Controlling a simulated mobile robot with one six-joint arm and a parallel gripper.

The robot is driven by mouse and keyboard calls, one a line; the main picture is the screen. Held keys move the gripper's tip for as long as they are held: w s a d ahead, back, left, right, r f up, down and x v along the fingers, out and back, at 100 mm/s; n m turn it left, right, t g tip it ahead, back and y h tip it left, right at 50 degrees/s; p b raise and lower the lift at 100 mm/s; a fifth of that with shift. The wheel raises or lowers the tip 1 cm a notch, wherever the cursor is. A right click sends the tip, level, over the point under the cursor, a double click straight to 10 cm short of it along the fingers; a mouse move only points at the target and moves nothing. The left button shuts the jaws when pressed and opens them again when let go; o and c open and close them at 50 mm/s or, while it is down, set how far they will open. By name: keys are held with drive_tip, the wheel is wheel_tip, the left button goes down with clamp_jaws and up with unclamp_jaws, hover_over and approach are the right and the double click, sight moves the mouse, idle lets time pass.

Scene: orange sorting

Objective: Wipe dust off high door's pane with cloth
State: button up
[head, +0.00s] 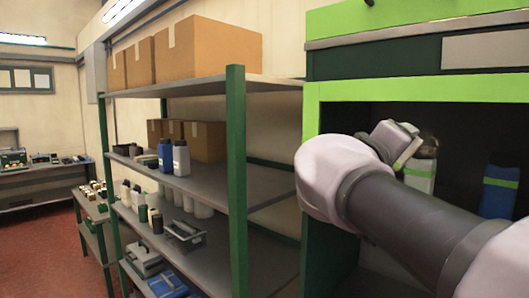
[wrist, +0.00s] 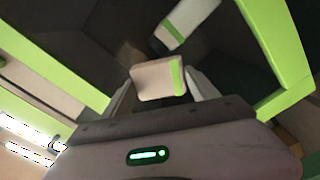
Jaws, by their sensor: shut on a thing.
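My gripper (head: 396,138) is inside the open bay of a green-framed cabinet (head: 312,125), near the front of the opening. In the wrist view my gripper (wrist: 160,84) has its fingers on both sides of a cream pad with a green stripe (wrist: 152,82), which looks like the folded cloth. It is shut on this pad. In the head view the pad is hard to tell apart from the gripper. I cannot make out a door pane or dust on one in either view.
A white container with a green band (head: 421,176) stands close behind my gripper. A blue container with a green band (head: 499,192) stands further right in the bay. A shelf rack (head: 236,180) with cardboard boxes (head: 208,50) and bottles is at left. Red floor (head: 50,245) is clear beyond it.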

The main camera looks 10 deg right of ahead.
sight(460, 154)
drive_tip(key=shift+s+d+b, duration=0.6)
drive_tip(key=shift+s+d, duration=0.45)
drive_tip(key=shift+s, duration=0.3)
drive_tip(key=shift+s+d+b, duration=0.55)
drive_tip(key=shift+s+d, duration=0.55)
drive_tip(key=shift+s, duration=0.3)
drive_tip(key=shift+s+d+b, duration=0.6)
drive_tip(key=shift+s+d, duration=0.45)
drive_tip(key=shift+s, duration=0.3)
drive_tip(key=shift+s+a, duration=0.15)
drive_tip(key=shift+a, duration=0.25)
drive_tip(key=shift+b+v, duration=0.75)
drive_tip(key=shift+v, duration=1.8)
drive_tip(key=shift+s, duration=0.1)
drive_tip(key=b+v, duration=0.1)
drive_tip(key=v, duration=0.2)
drive_tip(key=shift+r, duration=0.1)
